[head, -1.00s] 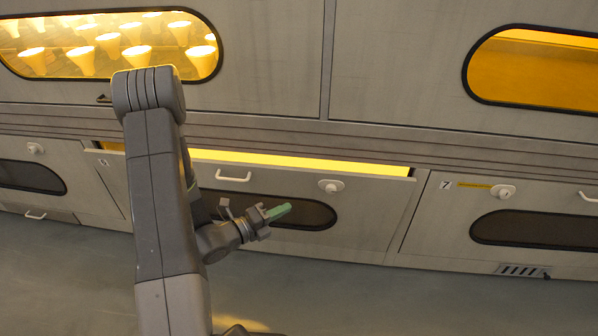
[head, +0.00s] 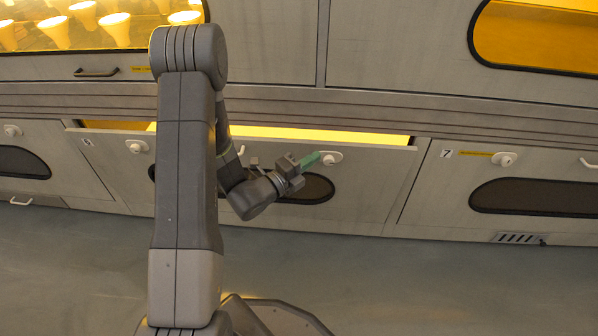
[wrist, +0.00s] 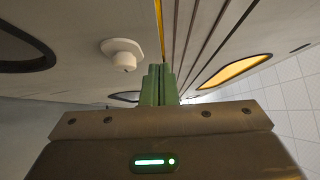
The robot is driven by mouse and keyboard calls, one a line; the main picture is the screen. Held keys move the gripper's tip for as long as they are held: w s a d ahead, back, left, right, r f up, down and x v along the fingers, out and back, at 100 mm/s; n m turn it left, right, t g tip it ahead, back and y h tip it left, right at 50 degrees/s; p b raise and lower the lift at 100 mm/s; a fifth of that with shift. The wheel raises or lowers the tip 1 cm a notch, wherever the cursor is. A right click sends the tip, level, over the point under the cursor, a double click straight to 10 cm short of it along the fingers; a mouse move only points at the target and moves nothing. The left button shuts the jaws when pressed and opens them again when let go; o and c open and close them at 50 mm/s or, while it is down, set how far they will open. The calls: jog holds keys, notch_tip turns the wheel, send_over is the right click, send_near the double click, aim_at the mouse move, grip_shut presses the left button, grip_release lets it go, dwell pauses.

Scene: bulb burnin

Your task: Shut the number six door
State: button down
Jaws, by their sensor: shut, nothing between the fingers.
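The number six door (head: 360,190) is the grey panel left of the door marked 7. Its own small label (head: 87,142) is hard to read. Its top edge stands out from the frame, with a bright yellow gap (head: 330,134) above it, so it is ajar. A white round knob (head: 328,157) sits near its upper right; it appears to be the knob in the wrist view (wrist: 122,54). My gripper (head: 316,159), with green fingers, is shut and empty in front of the door by this knob. Contact cannot be told.
Door 7 (head: 520,165) is shut at the right, and another door (head: 40,185) is at the left. Above are a lit window with several bulbs (head: 90,30) and an orange window (head: 540,40). The floor (head: 420,290) below is clear.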

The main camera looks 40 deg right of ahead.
aim_at(312, 144)
jog(key=shift+w+d+r, duration=0.15)
jog(key=shift+w+d, duration=0.8)
jog(key=shift+d, duration=0.05)
jog(key=shift+w+d+r+n, duration=0.25)
jog(key=shift+w+d+n, duration=0.05)
jog(key=shift+w+d, duration=0.8)
jog(key=shift+s, duration=0.1)
jog(key=shift+f+b, duration=0.15)
jog(key=shift+b, duration=0.2)
